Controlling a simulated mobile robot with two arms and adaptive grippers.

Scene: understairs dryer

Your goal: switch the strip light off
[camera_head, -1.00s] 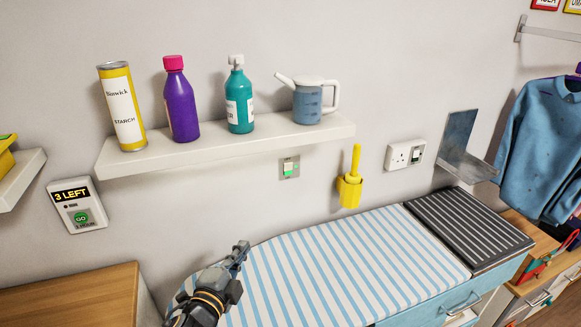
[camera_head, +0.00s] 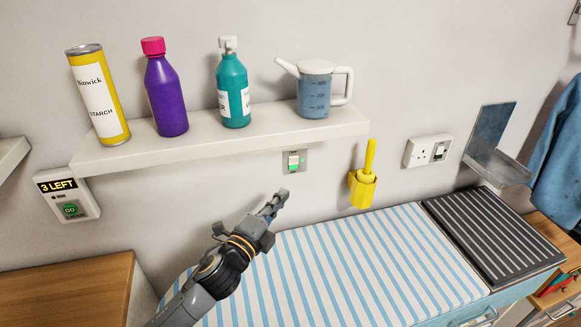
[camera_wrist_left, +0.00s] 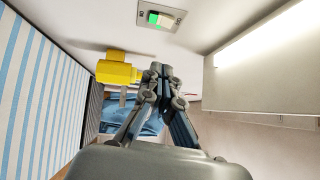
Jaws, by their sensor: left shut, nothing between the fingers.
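The wall switch (camera_head: 294,162) is a small grey plate with a pale rocker and a green patch, just under the shelf. It also shows at the top of the left wrist view (camera_wrist_left: 160,18). My left gripper (camera_head: 281,196) is shut and empty, a little below the switch and apart from it. Its closed fingertips (camera_wrist_left: 161,69) also show in the left wrist view. A bright glow shows along the shelf underside (camera_wrist_left: 262,35) there; I cannot clearly make out the strip light itself. My right gripper is not in view.
The shelf (camera_head: 225,143) above carries a starch can (camera_head: 98,95), a purple bottle (camera_head: 166,95), a teal bottle (camera_head: 232,90) and a jug (camera_head: 314,90). A yellow holder (camera_head: 363,187) hangs right of the switch. The striped ironing surface (camera_head: 350,265) lies below.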

